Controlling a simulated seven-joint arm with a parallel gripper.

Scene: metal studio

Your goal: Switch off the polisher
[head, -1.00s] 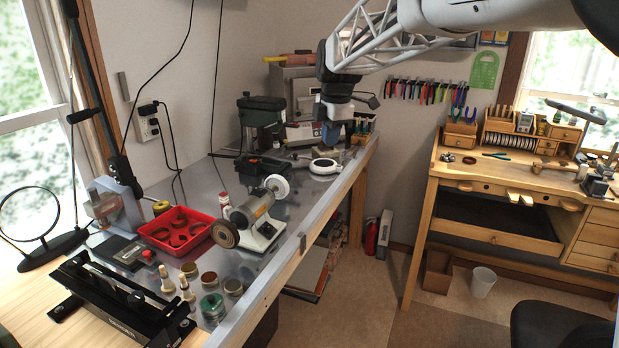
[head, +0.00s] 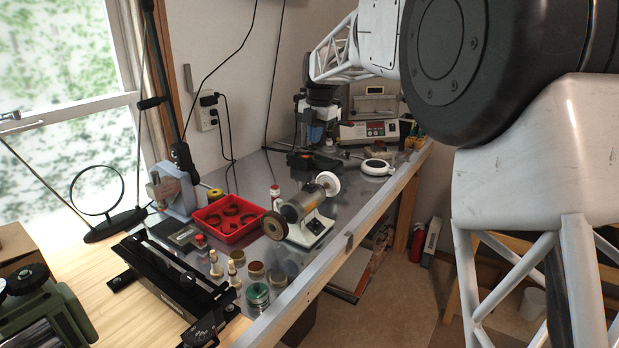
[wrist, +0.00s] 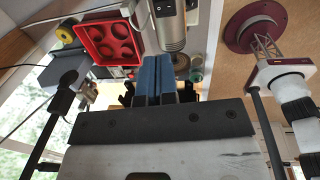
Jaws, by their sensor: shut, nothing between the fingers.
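The polisher (head: 297,208) is a small silver motor on a white base, standing on the metal bench top. A white buffing wheel (head: 325,182) is on its far end and a brown wheel (head: 274,225) on its near end. The state of its switch is too small to tell. My gripper (head: 314,133) is at the back of the bench, apart from the polisher and partly dark against the machines there. In the wrist view its blue fingers (wrist: 155,72) are together and empty, and the polisher's silver body (wrist: 168,28) shows beyond them.
A red tray (head: 213,228) lies left of the polisher. Jars (head: 257,295) and small bottles stand in front of it. A round white device (head: 376,167) lies behind it to the right. A black metal tool (head: 165,277) occupies the near left.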

